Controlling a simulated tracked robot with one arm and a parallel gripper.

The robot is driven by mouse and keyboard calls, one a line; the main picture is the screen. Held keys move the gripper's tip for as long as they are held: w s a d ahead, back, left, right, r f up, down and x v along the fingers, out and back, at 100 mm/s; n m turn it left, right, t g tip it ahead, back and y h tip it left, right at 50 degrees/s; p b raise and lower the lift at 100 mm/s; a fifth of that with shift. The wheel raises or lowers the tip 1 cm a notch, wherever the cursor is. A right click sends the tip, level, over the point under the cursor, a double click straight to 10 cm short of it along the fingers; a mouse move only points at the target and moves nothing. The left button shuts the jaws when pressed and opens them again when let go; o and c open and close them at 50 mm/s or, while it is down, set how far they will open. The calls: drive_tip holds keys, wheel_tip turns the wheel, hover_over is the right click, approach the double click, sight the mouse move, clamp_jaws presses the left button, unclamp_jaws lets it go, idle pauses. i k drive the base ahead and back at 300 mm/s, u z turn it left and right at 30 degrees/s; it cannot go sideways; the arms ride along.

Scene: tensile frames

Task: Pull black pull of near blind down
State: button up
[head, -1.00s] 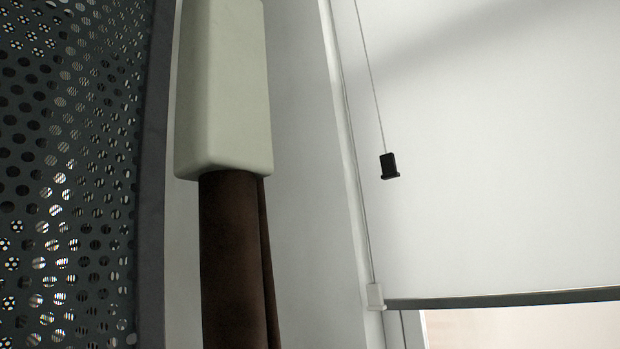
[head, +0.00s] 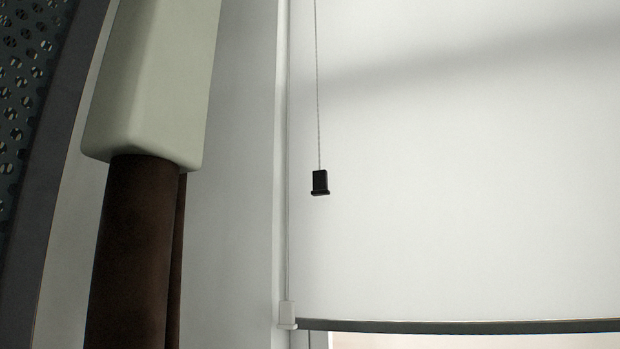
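The black pull (head: 320,184) is a small dark block with a wider lower lip, hanging on a thin cord in front of the white blind (head: 460,200). It hangs near the blind's left side, above the bottom bar. A white pull (head: 288,314) hangs on a second thin cord at the blind's lower left corner. The blind is lowered over most of the picture, with its dark bottom bar (head: 470,326) near the lower edge. My gripper is not in view.
A cream block (head: 155,80) over dark brown upright cylinders (head: 135,260) stands at the left. A dark perforated panel (head: 25,90) is at the far left. Pale wall (head: 235,180) lies between the cream block and the blind. No obstacle shows right of the black pull.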

sight(320, 177)
drive_tip(key=u, duration=0.05)
drive_tip(key=i, duration=1.2)
drive_tip(key=z, duration=0.5)
